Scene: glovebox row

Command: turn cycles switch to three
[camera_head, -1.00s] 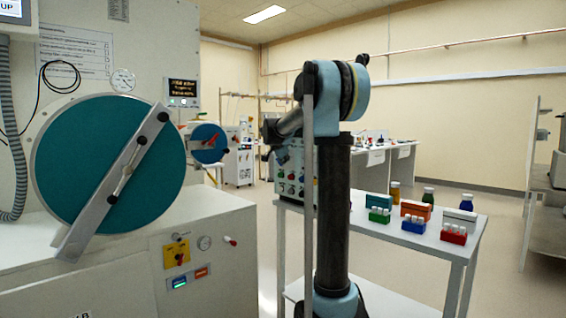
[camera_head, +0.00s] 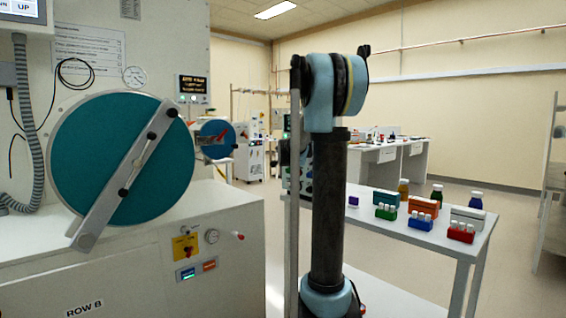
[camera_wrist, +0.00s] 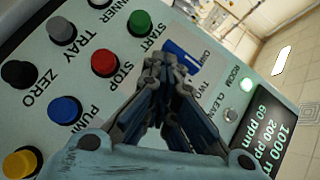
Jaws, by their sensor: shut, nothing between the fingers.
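In the wrist view a tilted control panel fills the left and middle. In the head view my gripper is hidden behind my arm.
Near the switch are a green START button (camera_wrist: 139,22), a red STOP button (camera_wrist: 105,64) and a blue button (camera_wrist: 65,110). A dark display (camera_wrist: 268,130) is at right. In the head view a white table (camera_head: 440,226) with bottles and racks stands right of my arm.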

